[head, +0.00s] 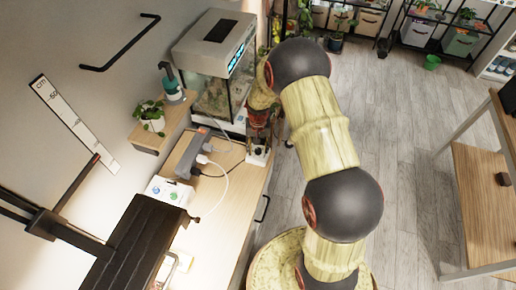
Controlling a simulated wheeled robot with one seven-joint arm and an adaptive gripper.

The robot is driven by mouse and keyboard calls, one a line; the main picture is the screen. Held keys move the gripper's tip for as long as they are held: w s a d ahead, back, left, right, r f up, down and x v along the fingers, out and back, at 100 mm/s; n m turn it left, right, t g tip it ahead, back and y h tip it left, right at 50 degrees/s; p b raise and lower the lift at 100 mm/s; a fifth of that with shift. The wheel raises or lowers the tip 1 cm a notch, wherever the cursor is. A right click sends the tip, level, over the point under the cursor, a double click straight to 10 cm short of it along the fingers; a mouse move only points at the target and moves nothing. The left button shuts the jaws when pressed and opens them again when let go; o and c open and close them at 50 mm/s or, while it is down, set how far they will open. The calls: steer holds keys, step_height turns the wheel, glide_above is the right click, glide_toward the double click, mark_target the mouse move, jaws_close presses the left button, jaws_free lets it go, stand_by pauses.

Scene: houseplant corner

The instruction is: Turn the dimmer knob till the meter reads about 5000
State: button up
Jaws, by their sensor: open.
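A small white box with a dark top (258,156), which looks like the dimmer, sits near the right edge of the wooden cabinet top, with a dark cable running to it. My gripper (258,139) points down just above this box. It is open, but its fingertips are small and partly merge with the dark knob area, so I cannot tell whether they touch or straddle the knob. I cannot make out a meter or any reading in the head view.
A grey power strip (193,153) with white plugs and cables lies left of the box. A fish tank (213,92) stands close behind my gripper. A white labelled pack (168,191) and a black lamp-like fixture (140,242) are at front left. A potted plant (152,122) sits on a small shelf.

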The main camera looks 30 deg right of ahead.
mark_target(258, 150)
step_height(258, 150, up, 12)
stand_by(0.6)
stand_by(0.5)
steer(key=s+a+r+n+t+b, duration=0.2)
steer(key=s+a+r, duration=0.3)
steer(key=s+r, duration=0.6)
steer(key=s+a+r+n+t+b, duration=0.3)
steer(key=s+a+r, duration=0.3)
steer(key=s+r, duration=0.5)
steer(key=shift+s+a+n+t, duration=0.15)
steer(key=shift+s+n+t, duration=0.2)
steer(key=shift+s, duration=1.8)
